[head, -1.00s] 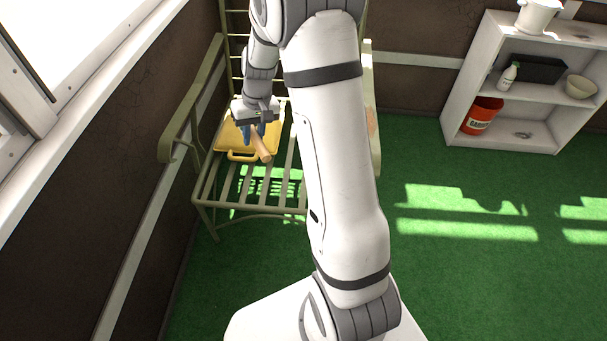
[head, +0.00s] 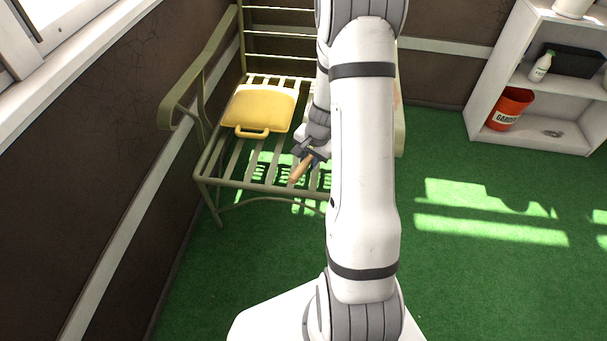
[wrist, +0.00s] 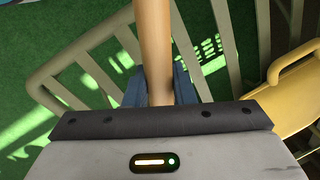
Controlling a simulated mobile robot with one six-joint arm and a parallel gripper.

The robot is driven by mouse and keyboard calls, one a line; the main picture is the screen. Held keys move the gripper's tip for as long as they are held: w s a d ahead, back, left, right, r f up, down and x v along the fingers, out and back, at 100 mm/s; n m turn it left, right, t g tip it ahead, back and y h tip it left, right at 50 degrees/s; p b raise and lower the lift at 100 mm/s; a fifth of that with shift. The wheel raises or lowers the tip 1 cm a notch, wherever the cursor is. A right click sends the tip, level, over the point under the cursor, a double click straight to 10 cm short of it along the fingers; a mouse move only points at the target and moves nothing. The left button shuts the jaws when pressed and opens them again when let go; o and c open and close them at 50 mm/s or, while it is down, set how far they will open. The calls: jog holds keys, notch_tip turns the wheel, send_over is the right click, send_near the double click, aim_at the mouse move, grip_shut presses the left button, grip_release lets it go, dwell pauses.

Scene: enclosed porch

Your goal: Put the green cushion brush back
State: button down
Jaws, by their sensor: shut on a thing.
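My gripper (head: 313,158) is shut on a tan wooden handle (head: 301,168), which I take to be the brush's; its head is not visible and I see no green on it. In the wrist view the handle (wrist: 154,50) runs up out of the picture between the blue fingers of my gripper (wrist: 158,88). The gripper is over the right part of the slatted bench seat (head: 232,172). A yellow cushion or case with a loop handle (head: 262,108) lies on the left of the seat, apart from the gripper; its edge also shows in the wrist view (wrist: 298,90).
A white shelf unit (head: 482,92) stands at the right, with a red-orange bucket (head: 510,108), a spray bottle (head: 541,67) and a black box (head: 575,66). Green floor (head: 470,280) is open at the right. The bench armrest (head: 190,90) rises at the left.

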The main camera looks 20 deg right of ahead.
notch_tip(320, 180, down, 5)
jog(key=shift+r+b, duration=0.15)
jog(key=shift+b, duration=1.05)
jog(key=shift+r, duration=0.15)
jog(key=c, duration=1.2)
grip_release()
